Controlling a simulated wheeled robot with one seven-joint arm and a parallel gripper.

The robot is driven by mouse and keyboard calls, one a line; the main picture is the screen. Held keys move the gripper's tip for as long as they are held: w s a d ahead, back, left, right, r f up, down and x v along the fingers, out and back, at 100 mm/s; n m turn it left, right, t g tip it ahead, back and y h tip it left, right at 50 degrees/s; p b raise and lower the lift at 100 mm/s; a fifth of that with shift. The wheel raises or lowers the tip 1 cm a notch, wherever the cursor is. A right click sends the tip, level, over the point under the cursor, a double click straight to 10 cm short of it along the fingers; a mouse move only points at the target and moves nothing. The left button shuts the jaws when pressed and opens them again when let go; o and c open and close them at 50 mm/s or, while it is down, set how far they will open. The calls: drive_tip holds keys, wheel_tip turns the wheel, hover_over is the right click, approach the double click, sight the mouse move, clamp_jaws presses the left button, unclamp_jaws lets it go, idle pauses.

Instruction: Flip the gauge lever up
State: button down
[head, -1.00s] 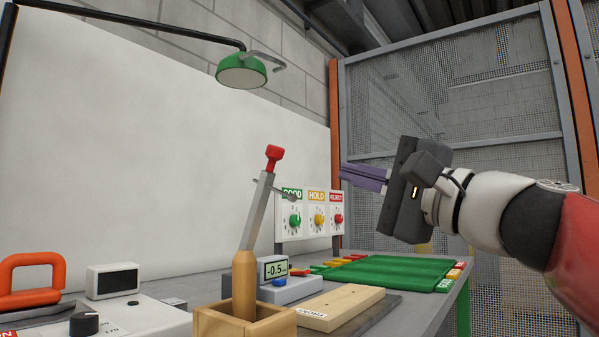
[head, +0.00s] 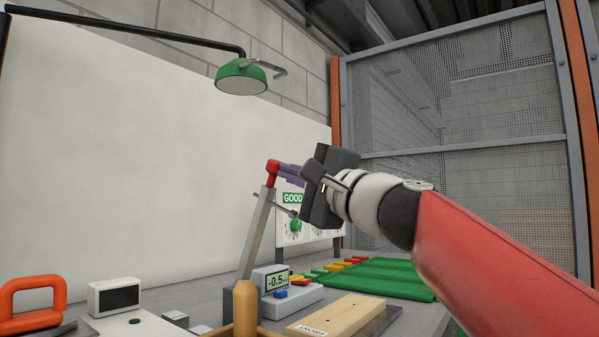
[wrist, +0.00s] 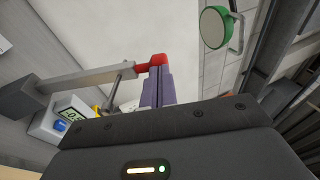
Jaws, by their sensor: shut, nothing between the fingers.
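The gauge lever is a grey bar (head: 256,235) with a red tip (head: 272,172), standing up and leaning slightly right behind a small gauge readout (head: 276,281) that shows -0.5. My gripper (head: 285,172) is shut with its purple fingers right at the red tip. In the wrist view the shut fingers (wrist: 158,84) end at the red tip (wrist: 152,62), with the grey bar (wrist: 95,76) running off to the left. They appear to touch or nearly touch it; nothing is held between them.
A wooden board (head: 335,313) lies in front of the gauge, beside a wooden peg (head: 245,305). A green tray (head: 385,277) lies to the right. A green lamp (head: 241,78) hangs above. An orange handle (head: 30,297) is at far left.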

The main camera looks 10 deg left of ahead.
drive_tip(key=s+a+p+x, duration=0.1)
drive_tip(key=p+x, duration=0.4)
drive_tip(key=x, duration=0.7)
drive_tip(key=shift+s, duration=0.25)
drive_tip(key=shift+a, duration=0.1)
idle(0.4)
drive_tip(key=s+d+r+b, duration=0.1)
drive_tip(key=s+d+r, duration=0.2)
drive_tip(key=s+d, duration=0.4)
drive_tip(key=d, duration=0.4)
drive_tip(key=shift+s+d+r+b, duration=0.15)
drive_tip(key=shift+d+b, duration=0.15)
drive_tip(key=shift+d, duration=0.05)
